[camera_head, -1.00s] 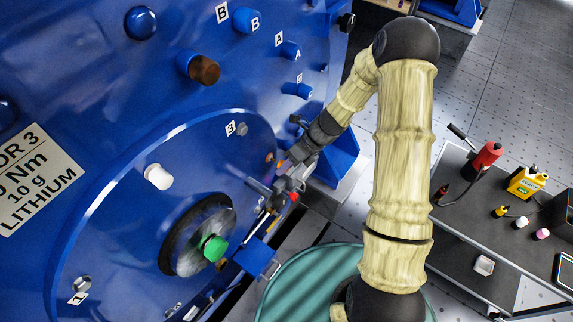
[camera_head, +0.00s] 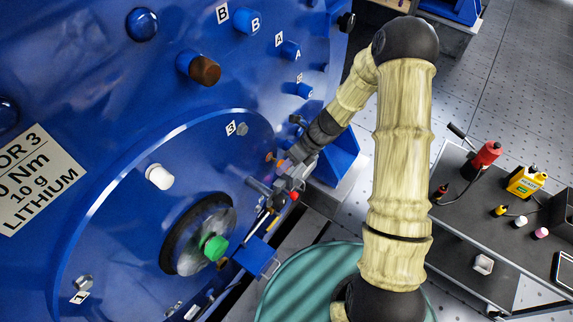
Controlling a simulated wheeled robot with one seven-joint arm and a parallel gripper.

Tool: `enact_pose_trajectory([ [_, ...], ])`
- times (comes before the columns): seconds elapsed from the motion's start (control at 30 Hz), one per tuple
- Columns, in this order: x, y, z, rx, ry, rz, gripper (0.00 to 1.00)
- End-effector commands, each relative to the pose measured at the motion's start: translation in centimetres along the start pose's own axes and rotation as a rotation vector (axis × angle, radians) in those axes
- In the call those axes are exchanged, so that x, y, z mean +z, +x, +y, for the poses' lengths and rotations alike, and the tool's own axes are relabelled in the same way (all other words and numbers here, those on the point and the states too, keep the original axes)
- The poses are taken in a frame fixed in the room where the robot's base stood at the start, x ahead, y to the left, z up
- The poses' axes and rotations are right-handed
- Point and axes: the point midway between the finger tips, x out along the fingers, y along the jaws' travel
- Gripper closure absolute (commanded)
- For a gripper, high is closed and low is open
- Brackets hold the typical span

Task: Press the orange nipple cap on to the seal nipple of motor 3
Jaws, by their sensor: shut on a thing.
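Motor 3 is the big blue housing with a round blue end cover (camera_head: 120,215) and a plate ending in "OR 3" at the left. My gripper (camera_head: 268,192) is at the right edge of the cover, beside the blue face. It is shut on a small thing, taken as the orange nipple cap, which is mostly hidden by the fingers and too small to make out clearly. A small orange spot (camera_head: 270,156) shows on the cover's edge just above the gripper. The seal nipple cannot be made out, and I cannot tell whether the cap touches it.
A green shaft end (camera_head: 214,248) sticks out of the cover below left of my gripper, with a white plug (camera_head: 159,176) above it. A blue bracket (camera_head: 255,257) stands below the gripper. A dark bench (camera_head: 480,220) with bottles and small caps is at the right.

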Motion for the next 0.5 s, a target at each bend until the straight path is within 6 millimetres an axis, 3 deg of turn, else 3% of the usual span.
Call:
enact_pose_trajectory([
  [0.5,0.94,0.35,0.00,0.001,0.000,0.000,0.95],
])
